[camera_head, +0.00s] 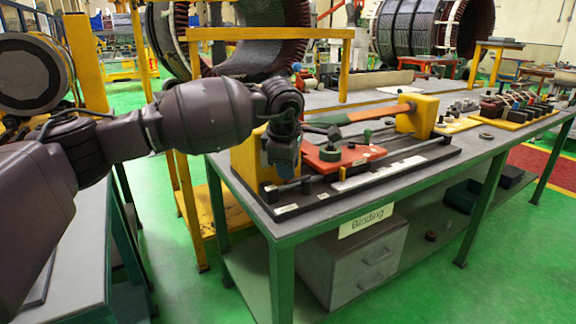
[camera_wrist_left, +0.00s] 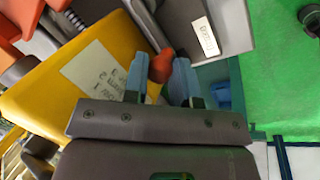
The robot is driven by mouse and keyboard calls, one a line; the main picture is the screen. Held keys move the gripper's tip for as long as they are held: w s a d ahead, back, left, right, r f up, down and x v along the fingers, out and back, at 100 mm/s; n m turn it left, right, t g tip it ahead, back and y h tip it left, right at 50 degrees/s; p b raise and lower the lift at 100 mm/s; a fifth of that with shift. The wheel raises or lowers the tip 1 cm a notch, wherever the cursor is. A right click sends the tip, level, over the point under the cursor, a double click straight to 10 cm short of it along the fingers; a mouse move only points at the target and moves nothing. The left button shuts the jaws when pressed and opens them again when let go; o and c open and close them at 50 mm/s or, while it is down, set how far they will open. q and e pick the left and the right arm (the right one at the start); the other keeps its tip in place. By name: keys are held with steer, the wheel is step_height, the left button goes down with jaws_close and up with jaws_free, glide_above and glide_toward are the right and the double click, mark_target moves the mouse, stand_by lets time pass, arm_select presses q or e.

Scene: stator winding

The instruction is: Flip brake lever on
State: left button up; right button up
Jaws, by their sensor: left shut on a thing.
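The brake lever's red knob (camera_wrist_left: 160,67) shows in the wrist view between the two blue fingers of my left gripper (camera_wrist_left: 159,80). The fingers are closed on it beside a yellow block (camera_wrist_left: 85,85) with a paper label. In the head view my left gripper (camera_head: 284,168) points down at the left end of the winding fixture, in front of the left yellow block (camera_head: 243,163). The gripper hides the lever there, so I cannot tell its angle. My right gripper is not in view.
The dark fixture base (camera_head: 361,183) lies on a grey-topped green bench (camera_head: 478,146). It carries a red plate (camera_head: 335,158) with a green knob and a right yellow block (camera_head: 418,116). A yellow frame (camera_head: 265,33) stands behind. Several small parts sit at the right.

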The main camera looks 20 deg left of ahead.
arm_select(q)
steer(key=shift+s+d+r+n+p, duration=0.1)
steer(key=shift+d+r+n+p, duration=0.15)
steer(key=shift+n+p, duration=0.2)
steer(key=shift+w+d+f+n+g+y+p, duration=0.1)
steer(key=shift+d+n+g+y+p, duration=0.4)
steer(key=shift+d+n+p, duration=1.15)
steer(key=shift+w+d+f+n+g+y+p, duration=0.1)
steer(key=shift+d+n+g+y+p, duration=0.4)
steer(key=shift+n, duration=2.2)
steer(key=shift+d+n+g+y+p, duration=0.3)
steer(key=shift+d+n+y+p, duration=0.35)
steer(key=shift+n+p, duration=1.1)
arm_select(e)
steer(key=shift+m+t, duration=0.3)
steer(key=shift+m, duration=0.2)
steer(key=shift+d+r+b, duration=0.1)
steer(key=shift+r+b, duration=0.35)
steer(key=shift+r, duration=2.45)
arm_select(q)
steer(key=shift+d+n, duration=0.1)
steer(key=shift+n, duration=0.45)
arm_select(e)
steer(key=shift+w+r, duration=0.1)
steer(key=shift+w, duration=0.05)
